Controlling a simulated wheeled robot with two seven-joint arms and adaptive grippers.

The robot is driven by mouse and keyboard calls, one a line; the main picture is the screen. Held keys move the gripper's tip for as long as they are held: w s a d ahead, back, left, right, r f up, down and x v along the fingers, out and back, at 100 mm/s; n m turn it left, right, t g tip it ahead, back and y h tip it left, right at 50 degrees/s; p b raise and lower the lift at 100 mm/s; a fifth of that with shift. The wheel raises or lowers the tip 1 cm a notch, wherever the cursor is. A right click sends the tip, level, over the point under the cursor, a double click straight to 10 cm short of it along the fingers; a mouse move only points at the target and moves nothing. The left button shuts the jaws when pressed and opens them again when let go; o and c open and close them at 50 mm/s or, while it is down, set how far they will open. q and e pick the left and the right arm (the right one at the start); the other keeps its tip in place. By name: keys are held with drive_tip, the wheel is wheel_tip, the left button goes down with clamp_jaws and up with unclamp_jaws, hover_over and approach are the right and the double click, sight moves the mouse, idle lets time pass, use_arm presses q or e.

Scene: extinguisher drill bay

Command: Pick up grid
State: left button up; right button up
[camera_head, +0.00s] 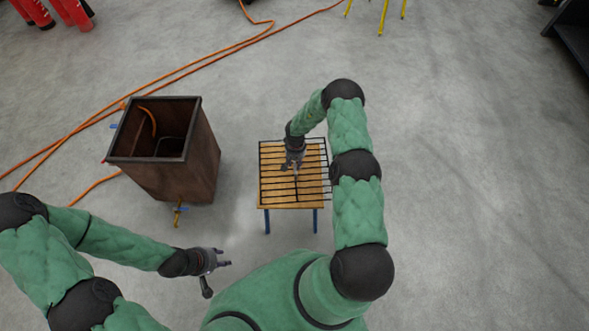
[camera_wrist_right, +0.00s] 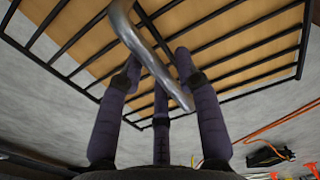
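The grid (camera_head: 265,160) is a black barred frame over a small wooden-slatted table (camera_head: 290,206) with blue legs. Its right edge reaches past the tabletop. My right gripper (camera_head: 291,167) is above the grid, pointing down. In the right wrist view the grid bars (camera_wrist_right: 240,68) fill the upper part, and a curved grey metal handle (camera_wrist_right: 150,58) runs between the spread fingers of my right gripper (camera_wrist_right: 158,72). The fingers look apart; contact with the handle is not clear. My left gripper (camera_head: 221,268) is empty, fingers spread, in front of and left of the table.
A brown open-topped box (camera_head: 175,165) with a tap (camera_head: 178,210) stands left of the table. Orange hoses (camera_head: 200,62) cross the floor behind. Red extinguishers (camera_head: 72,12) are at the far left. A dark object (camera_head: 572,40) is at the far right. Floor right of my right arm is clear.

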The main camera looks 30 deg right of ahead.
clamp_jaws()
drive_tip(key=shift+w+r, duration=0.1)
